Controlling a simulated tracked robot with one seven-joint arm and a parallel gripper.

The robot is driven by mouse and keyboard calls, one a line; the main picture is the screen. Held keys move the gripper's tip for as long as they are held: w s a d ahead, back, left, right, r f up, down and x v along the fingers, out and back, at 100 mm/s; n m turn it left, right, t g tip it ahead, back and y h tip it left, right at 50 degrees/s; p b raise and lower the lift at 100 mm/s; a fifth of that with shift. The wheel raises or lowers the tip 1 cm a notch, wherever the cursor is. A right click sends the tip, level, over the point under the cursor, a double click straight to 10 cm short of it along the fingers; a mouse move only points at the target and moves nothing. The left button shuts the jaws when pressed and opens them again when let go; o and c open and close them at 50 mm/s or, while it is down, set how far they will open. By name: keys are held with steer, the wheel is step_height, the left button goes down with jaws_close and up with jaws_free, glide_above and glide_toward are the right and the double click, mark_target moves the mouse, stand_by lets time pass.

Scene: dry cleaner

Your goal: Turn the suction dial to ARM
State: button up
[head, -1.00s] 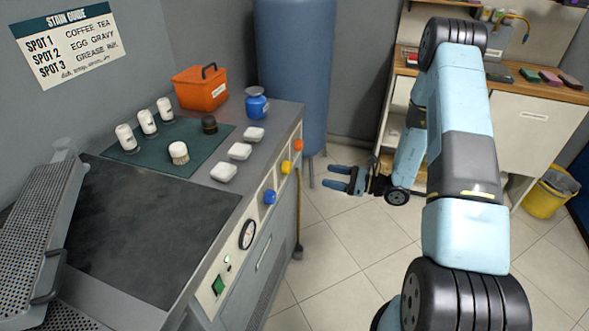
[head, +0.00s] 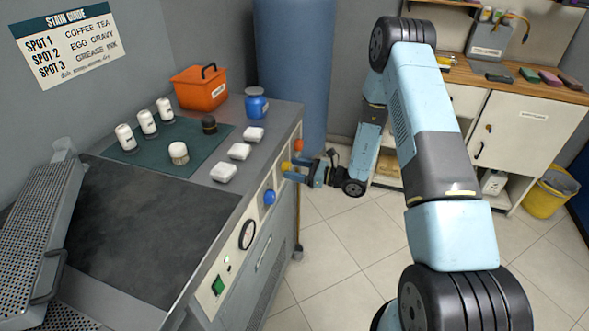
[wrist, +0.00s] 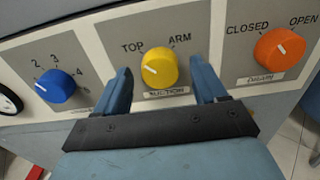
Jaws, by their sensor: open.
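The yellow suction dial (wrist: 159,68) sits on the front panel between the labels TOP and ARM, with a SUCTION label under it. Its white pointer line points to the upper left, toward TOP. In the head view the yellow dial (head: 286,167) is partly hidden at my gripper's fingertips. My gripper (wrist: 163,83) is open, with one blue finger on each side of the dial. It also shows in the head view (head: 291,172), reaching the panel from the right. I cannot tell whether the fingers touch the dial.
A blue numbered dial (wrist: 56,86) is left of the suction dial, and an orange CLOSED/OPEN dial (wrist: 279,49) is right of it, close to my right finger. A gauge (head: 247,235) and a green switch (head: 217,285) are further along the panel. The floor (head: 330,240) beside the table is clear.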

steer(key=shift+w+a, duration=0.15)
steer(key=shift+a, duration=0.15)
steer(key=shift+c, duration=0.2)
steer(key=c, duration=1)
